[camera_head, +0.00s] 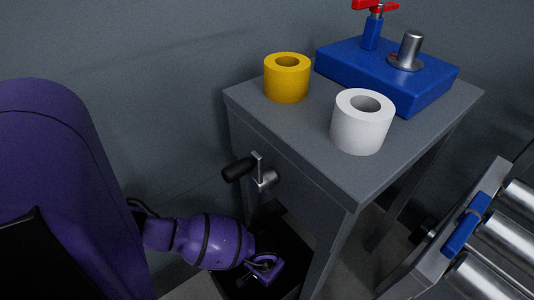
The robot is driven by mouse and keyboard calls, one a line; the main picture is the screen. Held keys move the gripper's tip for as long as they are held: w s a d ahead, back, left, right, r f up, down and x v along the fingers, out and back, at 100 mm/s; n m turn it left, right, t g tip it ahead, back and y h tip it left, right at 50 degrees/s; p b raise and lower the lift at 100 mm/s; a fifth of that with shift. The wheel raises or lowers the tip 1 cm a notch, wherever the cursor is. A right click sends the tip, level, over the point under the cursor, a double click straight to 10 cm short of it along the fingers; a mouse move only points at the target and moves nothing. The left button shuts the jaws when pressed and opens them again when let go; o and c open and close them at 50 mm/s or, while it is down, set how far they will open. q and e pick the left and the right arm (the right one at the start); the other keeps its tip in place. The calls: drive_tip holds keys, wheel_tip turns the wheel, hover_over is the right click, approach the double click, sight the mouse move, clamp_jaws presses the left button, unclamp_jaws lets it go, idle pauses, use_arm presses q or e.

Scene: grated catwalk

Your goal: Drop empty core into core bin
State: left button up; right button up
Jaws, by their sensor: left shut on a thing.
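My left gripper (264,266) is at the end of the purple arm, low beside the grey table. It points down at a dark open bin (288,250) on the floor, and in this view it overlaps the bin. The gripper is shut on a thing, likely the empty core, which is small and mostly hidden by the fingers. I cannot tell how far the gripper is above the bin's floor. My right gripper is not in view.
The grey table (312,148) holds a yellow roll (287,83), a white roll (360,134) and a blue fixture (342,64) with a metal post. A black-handled crank (262,178) juts from the table's side above the gripper. A roller conveyor (480,240) stands at right.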

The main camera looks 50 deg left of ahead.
use_arm(q)
wheel_tip(320, 180, down, 3)
drive_tip(key=shift+f+b, duration=0.2)
drive_tip(key=shift+b, duration=1)
drive_tip(key=shift+f, duration=0.1)
drive_tip(key=shift+f+b, duration=0.45)
drive_tip(key=shift+b, duration=0.05)
drive_tip(key=o, duration=0.9)
drive_tip(key=shift+c, duration=0.2)
